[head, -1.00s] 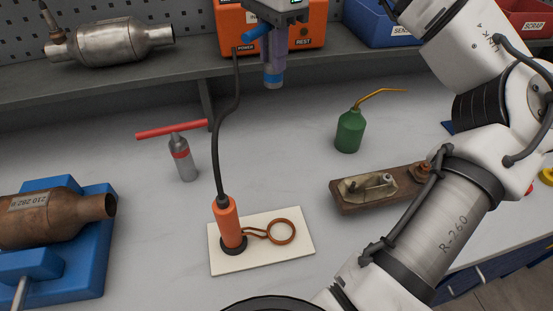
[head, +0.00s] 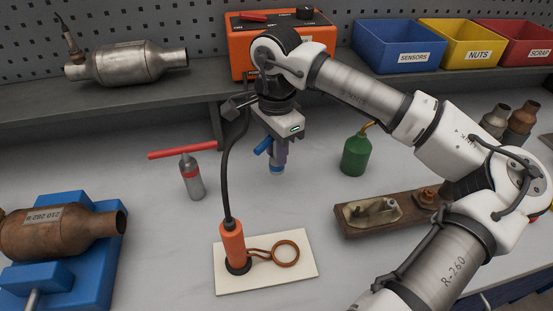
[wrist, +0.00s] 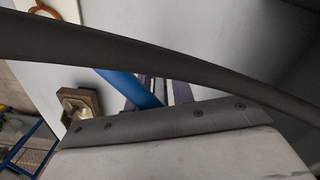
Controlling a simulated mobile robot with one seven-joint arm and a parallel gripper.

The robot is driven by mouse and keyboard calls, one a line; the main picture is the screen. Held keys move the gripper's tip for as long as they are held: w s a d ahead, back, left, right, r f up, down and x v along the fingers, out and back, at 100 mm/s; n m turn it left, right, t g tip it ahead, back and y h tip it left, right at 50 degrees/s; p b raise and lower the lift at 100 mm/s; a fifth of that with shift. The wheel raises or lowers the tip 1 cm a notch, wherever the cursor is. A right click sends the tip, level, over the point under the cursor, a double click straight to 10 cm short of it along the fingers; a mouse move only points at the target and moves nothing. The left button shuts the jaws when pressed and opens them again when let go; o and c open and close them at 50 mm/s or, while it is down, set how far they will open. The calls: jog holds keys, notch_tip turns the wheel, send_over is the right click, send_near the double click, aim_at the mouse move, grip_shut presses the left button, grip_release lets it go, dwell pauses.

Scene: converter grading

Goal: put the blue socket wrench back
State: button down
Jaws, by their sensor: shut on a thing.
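My gripper (head: 280,150) is shut on the blue socket wrench and holds it upright, socket end down, over the middle of the bench. The wrench's blue handle (head: 263,146) sticks out to the left of the fingers, and its blue-banded lower end (head: 277,169) shows below them. The fingers hide the middle of the wrench. The wrist view shows the blue handle (wrist: 135,86) beside the purplish fingers. A red-handled T-shaped wrench (head: 193,178) stands upright on the bench, left of my gripper.
The black cable (head: 229,165) of the orange heater wand (head: 233,242) rises beside my gripper and a dark band crosses the wrist view. A green oil can (head: 356,155) and wooden block (head: 370,228) stand to the right. A blue cradle (head: 95,248) is left.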

notch_tip(320, 180, down, 4)
jog(key=shift+r+p, duration=0.25)
jog(key=shift+p, duration=0.1)
jog(key=shift+f, duration=0.2)
jog(key=shift+f+b, duration=0.2)
jog(key=shift+b, duration=0.15)
jog(key=c, duration=1.2)
grip_release()
jog(key=shift+r, duration=0.1)
jog(key=shift+r, duration=0.1)
notch_tip(320, 180, up, 12)
jog(key=shift+r+b, duration=0.1)
jog(key=shift+b, duration=0.45)
